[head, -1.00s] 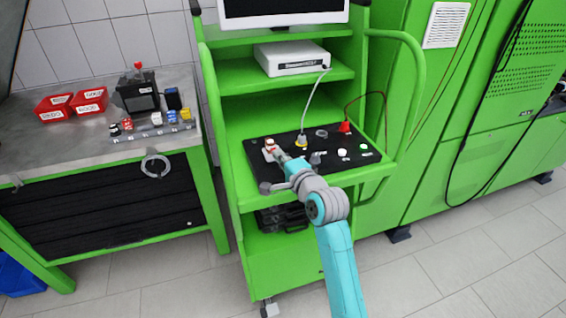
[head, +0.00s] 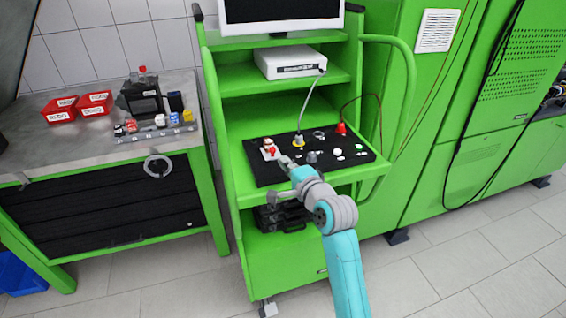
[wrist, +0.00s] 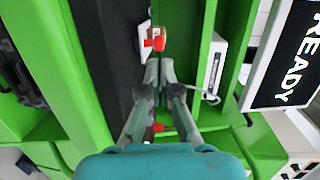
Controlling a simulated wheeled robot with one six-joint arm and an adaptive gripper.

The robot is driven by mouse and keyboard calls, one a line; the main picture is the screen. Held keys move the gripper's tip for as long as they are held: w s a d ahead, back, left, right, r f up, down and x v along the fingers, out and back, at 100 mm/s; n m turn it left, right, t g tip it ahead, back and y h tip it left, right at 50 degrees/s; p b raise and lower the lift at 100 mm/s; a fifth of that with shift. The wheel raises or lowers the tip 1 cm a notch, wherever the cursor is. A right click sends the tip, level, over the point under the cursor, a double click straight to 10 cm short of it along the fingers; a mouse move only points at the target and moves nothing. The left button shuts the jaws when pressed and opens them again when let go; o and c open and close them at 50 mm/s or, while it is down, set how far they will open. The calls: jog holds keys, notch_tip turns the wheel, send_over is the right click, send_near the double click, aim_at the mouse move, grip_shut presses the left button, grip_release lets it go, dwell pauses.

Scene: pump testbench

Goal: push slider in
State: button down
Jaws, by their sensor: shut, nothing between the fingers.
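The slider is a small white piece with a red part (head: 268,149) at the left end of the black panel (head: 333,169) on the green cart. In the wrist view the white piece with its red part (wrist: 154,40) is just beyond the fingertips. My gripper (head: 284,160) is shut and empty, just right of and nearer than the slider in the head view. It also shows in the wrist view (wrist: 160,66), with its fingers together. A small gap seems to separate the fingertips from the red part. I cannot tell how far in the slider sits.
A white box (head: 290,62) stands on the shelf above. A monitor (wrist: 290,55) reads "READY". A workbench (head: 60,150) stands at the left.

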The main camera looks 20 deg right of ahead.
jog(key=s+d+r, duration=0.1)
jog(key=s, duration=0.7)
jog(key=shift+s+d, duration=0.15)
jog(key=shift+s, duration=0.15)
jog(key=s+a+f+n+g+h, duration=0.1)
jog(key=s+f+n, duration=0.2)
jog(key=s+f, duration=0.75)
jog(key=s+a+f+n+h, duration=0.1)
jog(key=s+f+n+h, duration=0.15)
jog(key=s+f, duration=0.75)
jog(key=s+r+n, duration=0.2)
jog(key=s+n, duration=0.3)
jog(key=s, duration=0.8)
jog(key=s+r+n, duration=0.3)
jog(key=s+n, duration=0.2)
jog(key=s, duration=0.9)
jog(key=shift+a+r+n+g+y, duration=0.3)
jog(key=shift+a+n+y, duration=0.05)
jog(key=shift+a+y, duration=0.1)
